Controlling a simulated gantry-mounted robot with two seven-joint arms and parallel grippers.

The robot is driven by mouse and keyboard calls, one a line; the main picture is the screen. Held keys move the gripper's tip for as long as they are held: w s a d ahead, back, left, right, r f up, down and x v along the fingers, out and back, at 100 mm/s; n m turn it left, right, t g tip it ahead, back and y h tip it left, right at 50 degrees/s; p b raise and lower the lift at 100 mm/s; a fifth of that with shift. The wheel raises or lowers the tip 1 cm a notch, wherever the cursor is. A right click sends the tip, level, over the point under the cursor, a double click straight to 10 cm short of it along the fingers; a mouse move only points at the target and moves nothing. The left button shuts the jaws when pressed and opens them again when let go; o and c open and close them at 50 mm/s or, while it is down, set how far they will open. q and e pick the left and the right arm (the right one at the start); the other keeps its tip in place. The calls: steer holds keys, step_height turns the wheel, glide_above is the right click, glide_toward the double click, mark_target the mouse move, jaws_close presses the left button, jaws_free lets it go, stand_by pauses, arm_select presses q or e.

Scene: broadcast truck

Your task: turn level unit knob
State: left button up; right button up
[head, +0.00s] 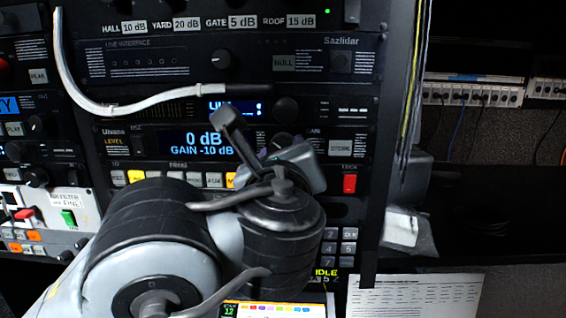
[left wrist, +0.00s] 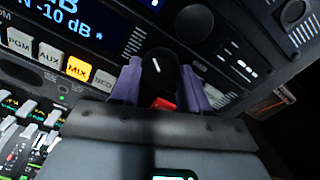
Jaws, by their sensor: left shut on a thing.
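The level unit (head: 150,146) is a black rack panel marked LEVEL, with a blue-lit display (head: 205,145) reading 0 dB and GAIN -10 dB. Its black knob (head: 283,140) is right of the display, mostly hidden behind my gripper in the head view. In the left wrist view the knob (left wrist: 159,74) sits between two purple fingers, its short white pointer line near upright, tilted slightly left. My left gripper (left wrist: 161,70) is shut on the knob. In the head view the left gripper (head: 272,158) is largely hidden by my own wrist. My right gripper is not in view.
Another knob (head: 286,108) is just above on the neighbouring unit. A button row with a lit yellow MIX button (left wrist: 79,69) runs below the display. A red switch (head: 350,183) is to the right. A white cable (head: 120,106) hangs at upper left.

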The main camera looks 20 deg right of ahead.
arm_select(q)
steer(key=shift+n, duration=0.6)
steer(key=shift+b, duration=0.3)
steer(key=o, duration=1.1)
steer(key=shift+c, duration=0.2)
steer(key=shift+s, duration=0.15)
